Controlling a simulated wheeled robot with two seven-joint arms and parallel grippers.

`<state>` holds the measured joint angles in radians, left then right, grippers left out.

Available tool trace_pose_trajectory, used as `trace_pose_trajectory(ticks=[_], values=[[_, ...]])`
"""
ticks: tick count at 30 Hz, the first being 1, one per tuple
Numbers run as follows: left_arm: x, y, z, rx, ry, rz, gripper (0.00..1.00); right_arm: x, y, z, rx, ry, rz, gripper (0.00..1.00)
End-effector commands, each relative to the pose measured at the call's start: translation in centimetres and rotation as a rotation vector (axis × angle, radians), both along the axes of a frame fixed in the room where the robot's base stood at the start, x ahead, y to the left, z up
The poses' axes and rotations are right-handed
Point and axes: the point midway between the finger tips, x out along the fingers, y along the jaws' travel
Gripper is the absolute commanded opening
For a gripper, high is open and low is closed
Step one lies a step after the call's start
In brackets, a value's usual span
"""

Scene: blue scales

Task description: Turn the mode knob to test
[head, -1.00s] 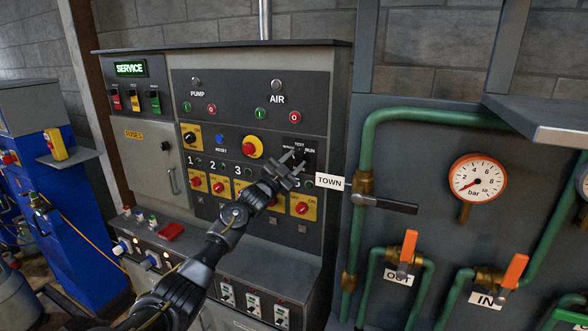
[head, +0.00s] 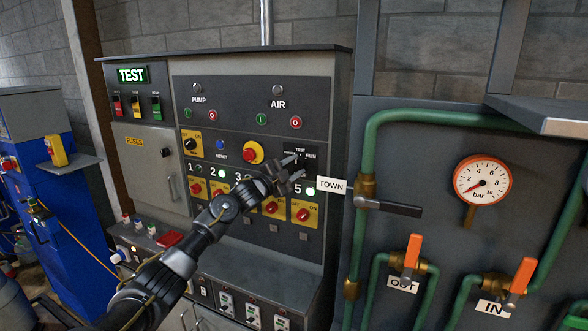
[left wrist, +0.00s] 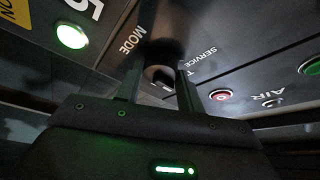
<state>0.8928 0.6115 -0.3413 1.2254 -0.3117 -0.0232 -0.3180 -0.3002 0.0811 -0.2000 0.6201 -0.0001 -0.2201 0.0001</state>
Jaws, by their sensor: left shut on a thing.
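The mode knob (left wrist: 160,74) is dark and sits between the fingers of my left gripper in the left wrist view. The words MODE and SERVICE are printed beside it. My left gripper (head: 290,170) is at the knob on the upright control panel (head: 318,120) and is shut on it. In the head view the gripper mostly hides the knob; TEST and RUN show above it. The display (head: 132,75) at the panel's upper left reads TEST in green. My right gripper is not in view.
A red emergency button (head: 251,154) on a yellow ring is just left of my gripper. Several lit green lamps, one here (head: 310,190), sit in the row below.

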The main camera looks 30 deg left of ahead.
Motion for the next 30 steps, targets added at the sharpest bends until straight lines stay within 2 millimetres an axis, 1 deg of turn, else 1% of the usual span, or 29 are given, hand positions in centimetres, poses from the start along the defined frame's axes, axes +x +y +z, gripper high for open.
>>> trace_pose_trajectory(ticks=[7, 8, 12, 13, 23, 26, 30], values=[[0.0, 0.0, 0.0, 0.000, 0.001, 0.000, 0.15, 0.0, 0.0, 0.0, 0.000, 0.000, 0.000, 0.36], [0.0, 0.0, 0.0, 0.000, 0.001, 0.000, 0.39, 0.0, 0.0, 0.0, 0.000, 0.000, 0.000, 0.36], [0.0, 0.0, 0.0, -0.001, 0.000, 0.000, 0.57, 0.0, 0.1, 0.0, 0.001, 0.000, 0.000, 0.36], [0.0, 0.0, 0.0, -0.001, 0.000, 0.000, 0.59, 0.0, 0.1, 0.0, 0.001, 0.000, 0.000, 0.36], [-0.3, 0.1, -0.2, -0.001, 0.001, 0.001, 0.59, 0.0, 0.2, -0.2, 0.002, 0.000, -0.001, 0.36], [-1.2, 0.5, -0.6, 0.000, 0.000, 0.001, 0.59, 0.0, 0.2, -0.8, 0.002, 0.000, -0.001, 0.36], [-3.6, 1.2, -1.3, 0.003, -0.001, 0.001, 0.59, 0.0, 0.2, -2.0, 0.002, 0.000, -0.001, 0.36]])
